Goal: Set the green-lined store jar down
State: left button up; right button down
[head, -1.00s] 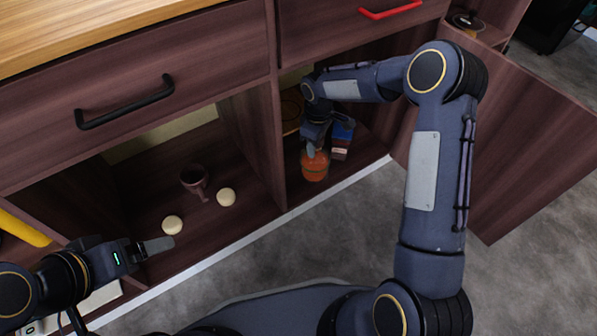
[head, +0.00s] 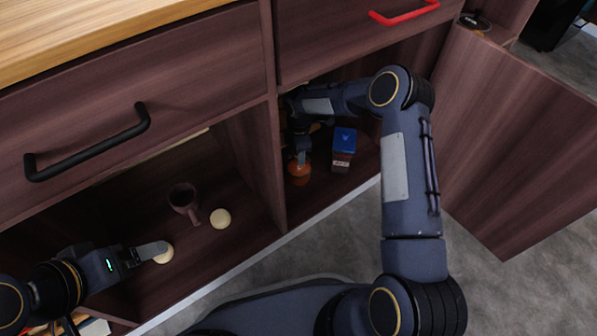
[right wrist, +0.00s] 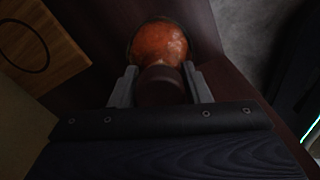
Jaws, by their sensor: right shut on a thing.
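A jar with orange contents (head: 299,174) is in the right cupboard compartment, close to the divider. In the right wrist view the jar (right wrist: 160,42) is a rounded orange body with a dark brown lid or neck. My right gripper (right wrist: 160,84) is shut on that dark part, one finger on each side. In the head view my right gripper (head: 301,158) reaches down onto the jar from above. I see no green lining. I cannot tell whether the jar's base touches the compartment floor. My left gripper (head: 158,251) is beside a cream ball in the left compartment; its jaw opening is unclear.
A blue and brown box (head: 343,147) stands right of the jar. The divider (head: 258,160) is on its left. An open door (head: 510,140) is at right. A wooden board (right wrist: 38,45) shows in the wrist view.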

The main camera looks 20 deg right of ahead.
notch_tip(320, 180, down, 7)
jog(key=b, duration=0.3)
jog(key=shift+f, duration=0.15)
jog(key=c, duration=0.8)
grip_release()
jog(key=shift+f, duration=0.1)
jog(key=shift+o, duration=0.2)
notch_tip(320, 180, up, 8)
jog(key=p, duration=0.4)
